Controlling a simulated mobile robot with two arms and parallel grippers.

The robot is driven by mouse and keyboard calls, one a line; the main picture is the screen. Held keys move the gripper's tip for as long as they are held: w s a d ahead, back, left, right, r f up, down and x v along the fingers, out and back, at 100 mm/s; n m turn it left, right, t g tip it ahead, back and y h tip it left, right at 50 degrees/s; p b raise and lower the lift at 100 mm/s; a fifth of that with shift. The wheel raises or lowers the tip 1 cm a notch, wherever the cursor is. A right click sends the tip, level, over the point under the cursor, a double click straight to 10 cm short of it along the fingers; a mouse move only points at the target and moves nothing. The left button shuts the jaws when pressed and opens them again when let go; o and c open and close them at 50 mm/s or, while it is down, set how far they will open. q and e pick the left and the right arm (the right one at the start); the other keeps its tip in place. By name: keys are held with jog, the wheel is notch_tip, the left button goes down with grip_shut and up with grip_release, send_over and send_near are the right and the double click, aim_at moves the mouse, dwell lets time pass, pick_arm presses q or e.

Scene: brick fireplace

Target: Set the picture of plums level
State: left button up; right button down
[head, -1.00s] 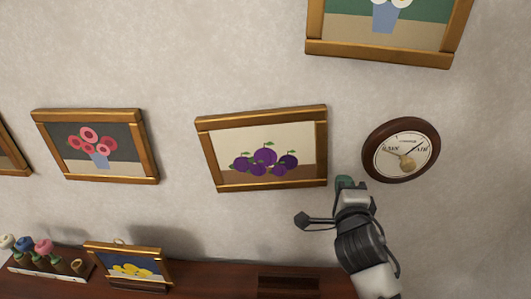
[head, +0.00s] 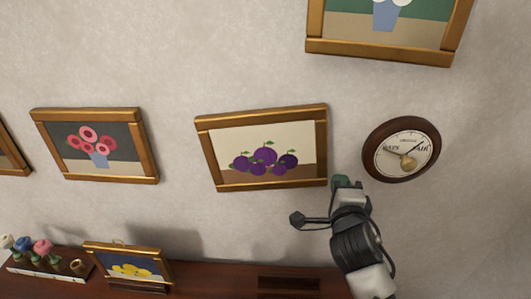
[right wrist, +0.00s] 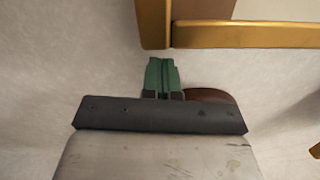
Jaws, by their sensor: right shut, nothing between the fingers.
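The picture of plums (head: 262,185) hangs on the wall in the middle of the head view, in a gilt wooden frame. It looks tilted, its top edge rising to the right. My right gripper (head: 341,182) is shut and empty, its green fingertips just right of the frame's lower right corner. In the right wrist view the fingertips (right wrist: 163,74) are close to that frame corner (right wrist: 153,35), with a narrow strip of wall showing between. Whether they touch the frame at any depth I cannot tell. My left gripper is not in view.
A round barometer (head: 386,166) hangs to the right. A flower picture (head: 110,180) hangs to the left and another (head: 380,53) above right. Below, a brown shelf (head: 215,280) bears a small yellow picture (head: 130,251) and a rack of flowers (head: 45,268).

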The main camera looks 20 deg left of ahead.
jog(key=shift+s+a+b, duration=0.2)
jog(key=shift+a+b, duration=0.1)
jog(key=shift+a, duration=0.35)
jog(key=shift+s+a+b, duration=0.2)
jog(key=shift+a+b, duration=0.1)
jog(key=shift+a, duration=0.3)
dwell(0.9)
jog(key=shift+w+d, duration=0.1)
jog(key=shift+d, duration=0.1)
jog(key=d+p+v, duration=0.1)
jog(key=p+v, duration=0.1)
jog(key=v, duration=0.6)
jog(key=shift+w+d, duration=0.15)
jog(key=shift+d, duration=0.1)
dwell(0.5)
dwell(0.4)
